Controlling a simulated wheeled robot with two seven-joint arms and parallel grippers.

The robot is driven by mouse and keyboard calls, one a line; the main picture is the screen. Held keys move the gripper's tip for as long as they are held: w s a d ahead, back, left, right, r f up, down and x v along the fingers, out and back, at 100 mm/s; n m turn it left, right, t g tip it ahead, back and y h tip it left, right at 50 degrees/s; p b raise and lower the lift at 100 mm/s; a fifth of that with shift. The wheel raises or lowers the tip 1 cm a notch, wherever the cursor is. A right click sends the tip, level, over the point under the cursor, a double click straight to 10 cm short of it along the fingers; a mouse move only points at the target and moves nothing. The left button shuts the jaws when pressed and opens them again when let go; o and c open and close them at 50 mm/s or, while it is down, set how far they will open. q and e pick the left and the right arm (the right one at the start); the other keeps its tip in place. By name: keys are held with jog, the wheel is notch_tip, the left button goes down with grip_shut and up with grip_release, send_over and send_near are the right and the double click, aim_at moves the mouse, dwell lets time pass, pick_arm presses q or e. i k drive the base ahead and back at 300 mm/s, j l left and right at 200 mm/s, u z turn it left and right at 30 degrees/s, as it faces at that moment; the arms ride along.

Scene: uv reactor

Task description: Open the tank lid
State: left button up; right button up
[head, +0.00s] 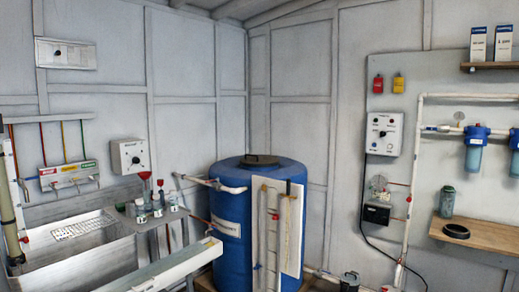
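A large blue tank (230,218) stands near the middle of the head view, in the corner of the room. Its dark round lid (260,160) lies flat on top and looks closed. A pale panel (292,225) with upright pipes stands against the tank's front right side and hides part of it. Neither of my grippers shows in the head view, so I cannot see where they are relative to the lid.
A metal sink (60,262) and a side table with small bottles (157,203) stand left of the tank. White pipes (205,183) run to the tank. On the right are a wall control box (384,133), blue filters (474,155) and a wooden bench (490,236).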

aim_at(251, 161)
jog(key=i+j+z, duration=0.1)
jog(key=i, duration=0.45)
jog(key=i+j+z, duration=0.1)
jog(key=i+j, duration=0.3)
jog(key=i, duration=0.2)
jog(key=i+j+z, duration=0.1)
jog(key=i+j, duration=0.2)
jog(key=i, duration=0.25)
jog(key=i+j+z, duration=0.1)
jog(key=i+j, duration=0.25)
jog(key=i, duration=0.15)
jog(key=i+j+z, duration=0.1)
jog(key=i+j, duration=0.25)
jog(key=i, duration=0.2)
